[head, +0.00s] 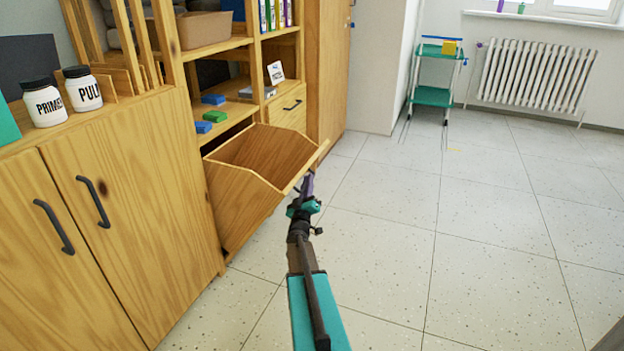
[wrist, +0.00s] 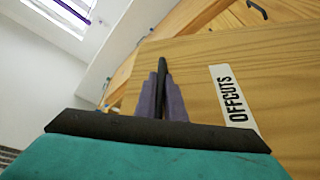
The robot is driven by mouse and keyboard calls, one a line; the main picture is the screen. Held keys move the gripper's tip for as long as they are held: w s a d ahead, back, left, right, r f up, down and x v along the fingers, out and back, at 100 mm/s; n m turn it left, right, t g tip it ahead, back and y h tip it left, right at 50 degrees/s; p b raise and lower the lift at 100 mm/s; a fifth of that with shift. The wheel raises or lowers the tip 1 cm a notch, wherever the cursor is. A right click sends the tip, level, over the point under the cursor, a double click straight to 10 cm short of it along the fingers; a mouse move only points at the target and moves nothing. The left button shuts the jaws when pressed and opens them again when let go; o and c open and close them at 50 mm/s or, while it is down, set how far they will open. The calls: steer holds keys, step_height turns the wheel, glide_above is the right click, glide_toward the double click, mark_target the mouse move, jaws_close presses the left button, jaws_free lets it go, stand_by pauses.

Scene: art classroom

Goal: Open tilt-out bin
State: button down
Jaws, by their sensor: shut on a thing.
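The wooden tilt-out bin (head: 235,205) stands tilted well out from the shelf unit, with its top open and its empty-looking inside showing. Its front panel faces away in the head view. In the wrist view the front panel (wrist: 200,75) fills the right side and bears a white label (wrist: 234,96) reading OFFCUTS. My gripper (head: 308,184) is at the upper outer edge of the bin. In the wrist view its purple fingers (wrist: 162,98) are shut on a dark handle (wrist: 162,70) on the front panel. The fingers hide part of the handle.
A wooden cabinet (head: 130,190) with dark handles stands at the left, with two white jars on top. Shelves (head: 215,47) above the bin hold blocks and a box. A teal cart (head: 434,96) and a radiator (head: 530,78) stand at the back. The tiled floor (head: 470,200) at the right is clear.

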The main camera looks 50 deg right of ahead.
steer(key=shift+a+f, duration=0.15)
steer(key=shift+a, duration=0.1)
steer(key=c, duration=2.1)
jaws_free()
steer(key=shift+w, duration=0.1)
steer(key=shift+s+p+v, duration=0.1)
steer(key=shift+p+v, duration=0.95)
steer(key=shift+v, duration=2.4)
steer(key=shift+s+p+v, duration=0.15)
steer(key=shift+p+v, duration=0.9)
steer(key=shift+v, duration=2.45)
steer(key=shift+d+f, duration=0.1)
steer(key=shift+d, duration=0.1)
